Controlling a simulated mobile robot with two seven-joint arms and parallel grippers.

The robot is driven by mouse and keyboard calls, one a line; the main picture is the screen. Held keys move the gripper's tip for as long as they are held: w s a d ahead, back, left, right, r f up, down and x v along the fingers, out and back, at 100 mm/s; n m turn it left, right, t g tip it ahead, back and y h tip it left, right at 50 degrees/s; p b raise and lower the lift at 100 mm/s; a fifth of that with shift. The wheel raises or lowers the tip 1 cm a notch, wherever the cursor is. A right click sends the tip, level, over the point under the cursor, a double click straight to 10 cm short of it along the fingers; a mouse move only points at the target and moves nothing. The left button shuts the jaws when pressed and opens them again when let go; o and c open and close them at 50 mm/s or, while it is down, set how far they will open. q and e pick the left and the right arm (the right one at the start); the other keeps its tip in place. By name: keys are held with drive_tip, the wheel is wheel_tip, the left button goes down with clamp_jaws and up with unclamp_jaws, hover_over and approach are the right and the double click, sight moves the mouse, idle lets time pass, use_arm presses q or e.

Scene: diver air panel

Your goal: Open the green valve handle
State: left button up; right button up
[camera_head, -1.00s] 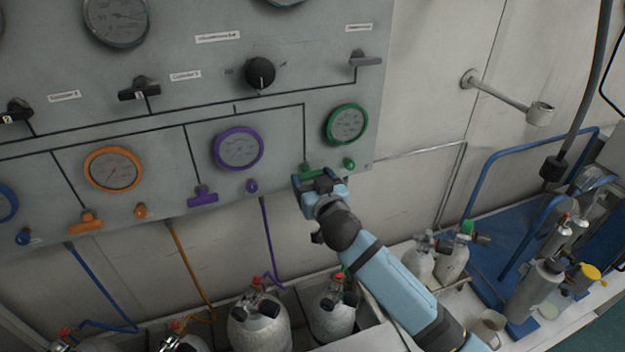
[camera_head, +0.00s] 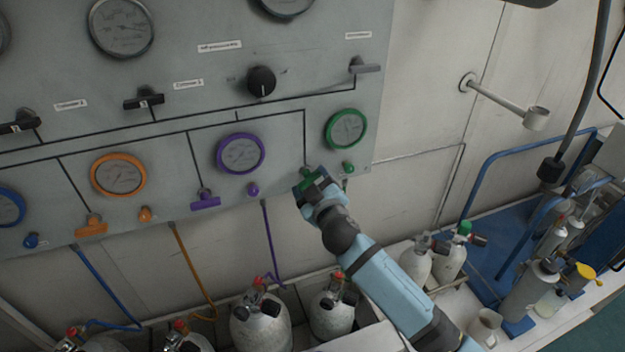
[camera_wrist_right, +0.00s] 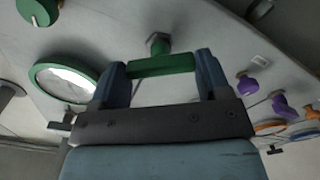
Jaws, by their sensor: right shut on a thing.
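The green valve handle (camera_head: 313,180) is at the lower right of the grey panel, below the green-rimmed gauge (camera_head: 346,129). In the head view it is slanted and partly hidden by my right gripper (camera_head: 311,184). In the right wrist view the green bar (camera_wrist_right: 161,66) lies across the gap between the two blue fingers of my right gripper (camera_wrist_right: 160,72), which is shut on its two ends. The valve stem (camera_wrist_right: 158,44) shows behind the bar. My left gripper is not in view.
A small green knob (camera_head: 348,168) sits close to the right of the handle. A purple handle (camera_head: 205,200) and an orange handle (camera_head: 91,226) are farther left. Gas cylinders (camera_head: 262,322) stand below the panel. A wall bracket (camera_head: 505,101) sticks out at the right.

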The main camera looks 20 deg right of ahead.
drive_tip(key=n+p, duration=0.2)
drive_tip(key=n, duration=0.3)
drive_tip(key=shift+n, duration=0.3)
drive_tip(key=shift+n+p, duration=0.3)
drive_tip(key=shift+n, duration=1.3)
drive_tip(key=o, duration=0.9)
